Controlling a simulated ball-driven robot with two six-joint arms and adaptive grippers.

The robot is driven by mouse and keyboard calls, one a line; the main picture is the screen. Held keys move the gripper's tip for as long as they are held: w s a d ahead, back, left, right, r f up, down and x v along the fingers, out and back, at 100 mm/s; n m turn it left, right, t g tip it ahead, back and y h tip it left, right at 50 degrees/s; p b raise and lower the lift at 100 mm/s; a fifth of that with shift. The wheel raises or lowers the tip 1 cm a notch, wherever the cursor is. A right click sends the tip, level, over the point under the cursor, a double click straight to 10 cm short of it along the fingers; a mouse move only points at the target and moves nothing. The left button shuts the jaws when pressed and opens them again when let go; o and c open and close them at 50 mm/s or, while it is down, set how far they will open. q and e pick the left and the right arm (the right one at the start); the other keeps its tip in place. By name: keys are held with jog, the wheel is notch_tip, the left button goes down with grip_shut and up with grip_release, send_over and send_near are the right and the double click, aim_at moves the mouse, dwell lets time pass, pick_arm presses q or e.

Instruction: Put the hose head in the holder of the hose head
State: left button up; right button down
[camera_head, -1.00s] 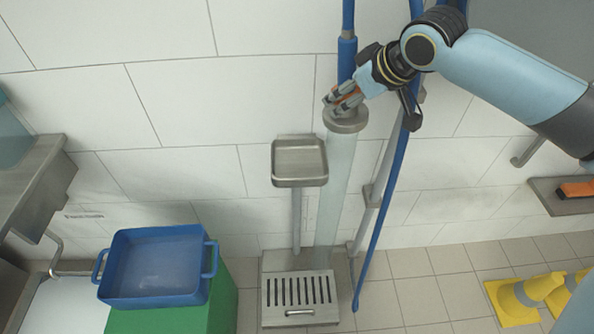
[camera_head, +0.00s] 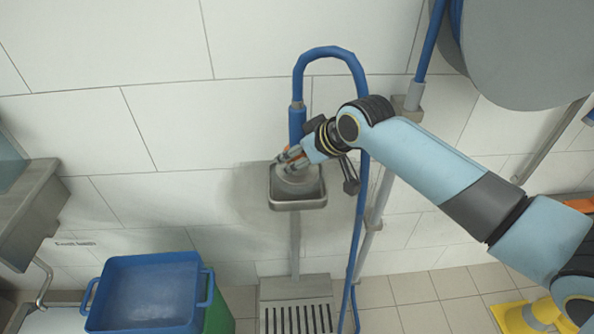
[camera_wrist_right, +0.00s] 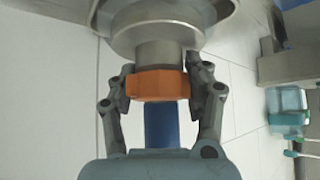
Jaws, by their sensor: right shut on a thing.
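The hose head (camera_head: 297,180) is a round grey metal head with an orange collar (camera_wrist_right: 158,84) and a blue hose (camera_head: 297,120) rising behind it. My right gripper (camera_head: 293,158) is shut on the collar, one finger on each side in the right wrist view. The holder (camera_head: 298,206) is a shallow square metal tray on a thin post. The hose head is within the tray's outline in the head view; I cannot tell whether it touches the tray. A metal rim (camera_wrist_right: 85,14) around the head shows at the top of the wrist view. My left gripper is not in view.
The blue hose loops over my right wrist and hangs down beside the wall pipe (camera_head: 377,215). A slotted drain (camera_head: 296,290) is below the holder. A blue tub (camera_head: 150,295) on a green base stands at the left. A large grey reel (camera_head: 530,50) is at upper right.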

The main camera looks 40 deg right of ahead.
aim_at(297, 172)
jog(key=shift+w+a+f, duration=0.1)
jog(key=shift+f, duration=1.9)
jog(key=c, duration=0.5)
grip_release()
jog(key=shift+f+b, duration=0.2)
jog(key=shift+b, duration=0.1)
jog(key=shift+c, duration=0.2)
